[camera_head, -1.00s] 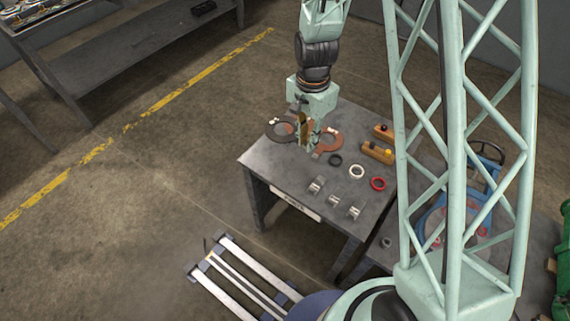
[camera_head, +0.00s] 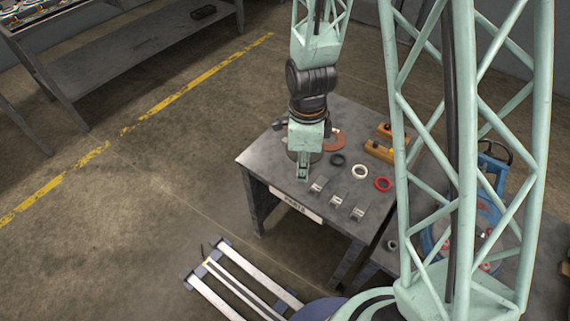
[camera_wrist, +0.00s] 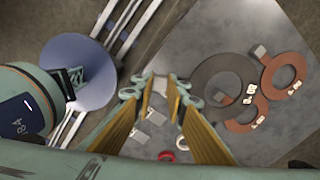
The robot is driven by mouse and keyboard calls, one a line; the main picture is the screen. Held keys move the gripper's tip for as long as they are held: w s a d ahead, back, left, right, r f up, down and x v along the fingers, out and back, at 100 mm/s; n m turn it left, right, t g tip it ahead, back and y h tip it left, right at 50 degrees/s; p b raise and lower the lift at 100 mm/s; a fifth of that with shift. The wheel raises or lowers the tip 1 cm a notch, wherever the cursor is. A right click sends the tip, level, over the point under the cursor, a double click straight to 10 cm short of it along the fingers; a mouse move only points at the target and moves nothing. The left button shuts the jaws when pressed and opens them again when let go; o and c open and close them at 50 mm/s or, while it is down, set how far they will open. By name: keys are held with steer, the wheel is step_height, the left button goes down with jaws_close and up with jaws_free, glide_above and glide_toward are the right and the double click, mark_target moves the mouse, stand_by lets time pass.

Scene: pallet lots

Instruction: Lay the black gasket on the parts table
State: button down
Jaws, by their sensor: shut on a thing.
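The black gasket (camera_wrist: 207,72) is a wide, flat dark ring with small white tags. In the wrist view it shows just right of my fingers, over the grey parts table (camera_wrist: 212,25) and partly covering a rust-brown ring. My gripper (camera_head: 303,177) is low above the table's front left part; in the wrist view its fingertips (camera_wrist: 160,80) are close together. It is shut on the black gasket, though the gripped edge is not clear.
Two rust-brown rings (camera_wrist: 296,72) lie behind the gasket. The table's front left corner is bare.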

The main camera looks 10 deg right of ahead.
steer(key=s+a+f+m+b, duration=0.1)
steer(key=s+f+m+b, duration=0.1)
steer(key=s+m, duration=0.3)
steer(key=shift+s+m+b, duration=0.35)
steer(key=shift+m+b, duration=0.1)
steer(key=shift+m, duration=0.05)
steer(key=shift+w+a+p, duration=0.2)
steer(key=shift+p, duration=0.1)
steer(key=w+a+p, duration=0.1)
steer(key=w+a, duration=0.1)
steer(key=w, duration=0.2)
steer(key=w+a+f, duration=0.1)
steer(key=w+a, duration=0.1)
steer(key=w, duration=0.2)
steer(key=w+a+p, duration=0.1)
steer(key=w+a, duration=0.2)
steer(key=w, duration=0.2)
steer(key=shift+f+p, duration=0.25)
steer(key=shift+p, duration=0.1)
steer(key=shift+w+a, duration=0.2)
steer(key=shift+w+f, duration=0.15)
steer(key=shift+f, duration=0.1)
steer(key=shift+f+b, duration=0.55)
steer(key=shift+f, duration=1.05)
